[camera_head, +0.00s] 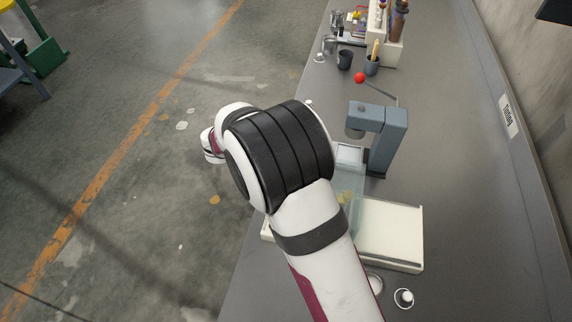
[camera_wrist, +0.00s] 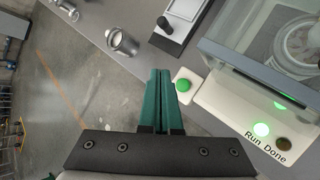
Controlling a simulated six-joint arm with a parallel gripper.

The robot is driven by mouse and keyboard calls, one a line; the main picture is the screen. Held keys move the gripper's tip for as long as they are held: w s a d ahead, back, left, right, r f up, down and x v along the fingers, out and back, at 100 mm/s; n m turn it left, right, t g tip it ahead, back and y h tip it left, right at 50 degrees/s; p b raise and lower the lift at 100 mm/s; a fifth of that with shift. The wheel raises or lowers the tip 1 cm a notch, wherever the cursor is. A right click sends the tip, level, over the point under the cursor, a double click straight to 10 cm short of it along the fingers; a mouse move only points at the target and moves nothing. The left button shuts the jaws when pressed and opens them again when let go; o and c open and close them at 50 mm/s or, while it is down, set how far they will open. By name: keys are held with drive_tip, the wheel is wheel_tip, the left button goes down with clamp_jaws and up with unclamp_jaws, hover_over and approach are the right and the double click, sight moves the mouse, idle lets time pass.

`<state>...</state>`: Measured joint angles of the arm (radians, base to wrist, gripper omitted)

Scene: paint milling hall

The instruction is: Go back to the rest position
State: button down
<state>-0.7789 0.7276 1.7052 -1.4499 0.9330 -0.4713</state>
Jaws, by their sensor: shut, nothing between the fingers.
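My gripper (camera_wrist: 160,78) shows in the wrist view with its two green fingers together, shut and empty. Its tips are above the bench edge, just left of a green button (camera_wrist: 184,86) on a small white base. I cannot tell the exact gap between them. In the head view my arm covers the middle of the picture, and the gripper itself is hidden.
In the head view, a grey press (camera_head: 389,138) with red-knobbed lever and a cream base (camera_head: 391,235) stand beside my arm.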

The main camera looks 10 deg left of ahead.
drive_tip(key=s+d+r+m+g, duration=0.1)
drive_tip(key=d+r+m, duration=0.1)
drive_tip(key=d, duration=0.2)
drive_tip(key=s+d+r+m+g, duration=0.1)
drive_tip(key=d+r+m, duration=0.2)
drive_tip(key=d, duration=0.2)
drive_tip(key=s+d+r+m+g+h, duration=0.1)
drive_tip(key=d+r+m, duration=0.1)
drive_tip(key=d+m, duration=0.1)
drive_tip(key=shift+s+d+r, duration=0.25)
drive_tip(key=shift+d+r, duration=0.05)
drive_tip(key=shift+d, duration=0.4)
drive_tip(key=s+d+m, duration=0.1)
drive_tip(key=s+d, duration=0.1)
drive_tip(key=s+d+r+m+g, duration=0.1)
drive_tip(key=s+m, duration=0.1)
drive_tip(key=s+d+r+m+g, duration=0.1)
drive_tip(key=s+d+m, duration=0.1)
drive_tip(key=shift+d, duration=0.35)
drive_tip(key=s+m+g+y, duration=0.3)
drive_tip(key=s+m+y, duration=0.3)
drive_tip(key=s+m, duration=0.8)
drive_tip(key=s, duration=0.8)
drive_tip(key=shift+s+d+r+m+g+y, duration=0.3)
drive_tip(key=shift+s+d+r+m, duration=0.05)
drive_tip(key=shift+s+r+m, duration=0.05)
idle(0.5)
